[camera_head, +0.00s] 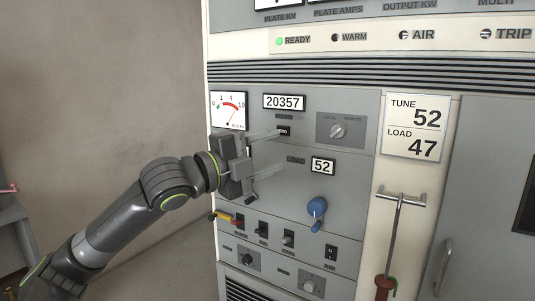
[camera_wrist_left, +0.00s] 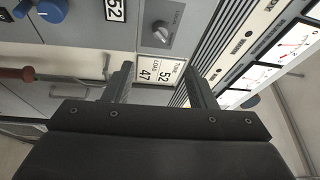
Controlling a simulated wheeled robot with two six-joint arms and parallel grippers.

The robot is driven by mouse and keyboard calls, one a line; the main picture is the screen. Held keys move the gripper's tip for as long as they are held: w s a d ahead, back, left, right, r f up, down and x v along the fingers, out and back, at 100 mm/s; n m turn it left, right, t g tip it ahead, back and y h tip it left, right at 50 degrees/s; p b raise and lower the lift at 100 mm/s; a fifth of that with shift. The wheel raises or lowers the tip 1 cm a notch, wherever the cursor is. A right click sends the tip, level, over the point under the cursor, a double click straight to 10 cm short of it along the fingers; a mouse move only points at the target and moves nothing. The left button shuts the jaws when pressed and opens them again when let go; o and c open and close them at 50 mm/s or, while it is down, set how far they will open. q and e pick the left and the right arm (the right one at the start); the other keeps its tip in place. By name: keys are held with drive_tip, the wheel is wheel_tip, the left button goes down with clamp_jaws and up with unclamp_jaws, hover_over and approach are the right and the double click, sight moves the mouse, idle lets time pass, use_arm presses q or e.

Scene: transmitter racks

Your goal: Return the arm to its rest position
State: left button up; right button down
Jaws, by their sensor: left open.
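My left arm (camera_head: 135,210) reaches in from the lower left of the head view. My left gripper (camera_head: 275,152) is open and empty, with its fingers pointing at the grey rack panel (camera_head: 350,185). It overlaps the panel between the meter and the LOAD display; I cannot tell the exact gap. In the left wrist view the two fingers of the gripper (camera_wrist_left: 160,80) stand apart with nothing between them except the more distant panel. My right gripper is not in view.
A blue knob (camera_head: 317,207) sits below the LOAD display (camera_head: 323,166), which reads 52. Switches line the lower panel. A TUNE 52, LOAD 47 placard (camera_head: 416,128) is at right, above a hanging red-handled hook (camera_head: 383,285).

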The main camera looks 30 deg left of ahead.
use_arm(q)
drive_tip(key=s+a+f+n+g+y, duration=0.1)
drive_tip(key=s+f+n+g+y, duration=0.3)
drive_tip(key=f, duration=1.1)
drive_tip(key=w+a+f+n+y, duration=0.1)
drive_tip(key=f+n, duration=0.5)
drive_tip(key=f, duration=0.9)
drive_tip(key=s+f+n+g+y, duration=0.2)
drive_tip(key=s+f+n+g, duration=0.35)
drive_tip(key=s+f, duration=0.7)
drive_tip(key=s+f+n+g+y, duration=0.35)
drive_tip(key=s+f+n, duration=0.45)
drive_tip(key=s, duration=0.7)
wheel_tip(320, 180, down, 28)
drive_tip(key=s+a+g+h, duration=0.1)
drive_tip(key=g, duration=0.1)
drive_tip(key=s+d+f+g, duration=0.1)
drive_tip(key=s+f, duration=1.2)
drive_tip(key=s, duration=0.1)
drive_tip(key=shift+s+f+m+h, duration=0.15)
drive_tip(key=shift+f+m+h, duration=0.2)
drive_tip(key=shift+f, duration=0.05)
